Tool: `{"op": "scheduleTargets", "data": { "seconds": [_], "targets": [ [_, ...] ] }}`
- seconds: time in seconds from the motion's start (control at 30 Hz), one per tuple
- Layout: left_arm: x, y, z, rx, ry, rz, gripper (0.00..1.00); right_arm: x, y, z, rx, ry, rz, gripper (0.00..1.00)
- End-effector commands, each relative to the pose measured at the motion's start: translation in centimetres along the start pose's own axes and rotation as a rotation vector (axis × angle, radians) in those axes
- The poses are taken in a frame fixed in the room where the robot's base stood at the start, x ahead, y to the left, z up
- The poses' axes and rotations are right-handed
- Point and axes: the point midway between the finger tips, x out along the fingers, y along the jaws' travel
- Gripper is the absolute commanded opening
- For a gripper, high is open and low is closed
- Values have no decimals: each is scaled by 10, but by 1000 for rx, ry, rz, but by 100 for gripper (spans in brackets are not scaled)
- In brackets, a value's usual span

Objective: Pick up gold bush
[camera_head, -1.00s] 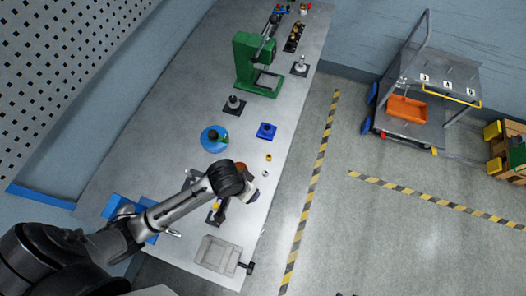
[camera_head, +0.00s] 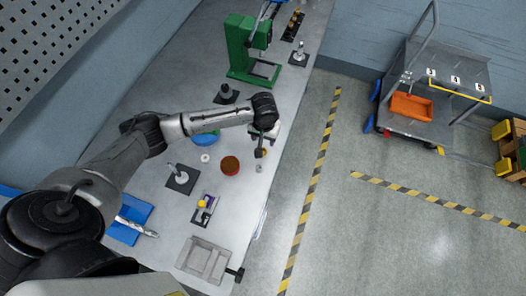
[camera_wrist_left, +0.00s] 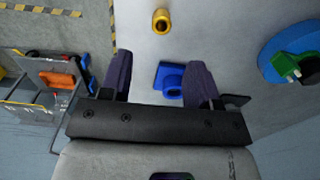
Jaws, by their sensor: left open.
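The gold bush (camera_wrist_left: 161,21) is a small hollow ring standing on the grey table, near the top middle of the left wrist view. In the head view the gold bush (camera_head: 264,152) shows only as a small patch beside the gripper. My left gripper (camera_head: 259,150) is above the table close to the bush. In the left wrist view the left gripper (camera_wrist_left: 158,68) is open, with two dark fingers apart and nothing held between them. The bush is beyond the fingertips, not between them. My right gripper is not in view.
A blue block (camera_wrist_left: 170,80) lies on the table, seen between the fingers. A blue round dish (camera_wrist_left: 290,50) with a green part is to the right. A silver bush (camera_head: 259,168) and a red-brown round pot (camera_head: 230,166) are close by. A green press (camera_head: 245,48) stands farther back.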

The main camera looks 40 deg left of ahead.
Motion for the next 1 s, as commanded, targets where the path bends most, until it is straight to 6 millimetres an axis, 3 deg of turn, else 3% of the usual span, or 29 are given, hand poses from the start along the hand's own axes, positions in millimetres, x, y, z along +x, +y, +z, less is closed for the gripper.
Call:
{"op": "scheduleTargets", "data": {
  "seconds": [0.2, 0.47, 0.8, 1.0],
  "targets": [
    [30, 0, 1, 0, 0, -1, 56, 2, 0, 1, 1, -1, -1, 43],
    [42, 0, 1, 1, 0, 0, 56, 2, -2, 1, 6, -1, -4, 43],
    [82, -1, 6, 2, 1, -1, 56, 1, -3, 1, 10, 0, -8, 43],
    [90, -1, 6, 2, 3, 0, 56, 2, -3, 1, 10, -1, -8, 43]
  ]
}}
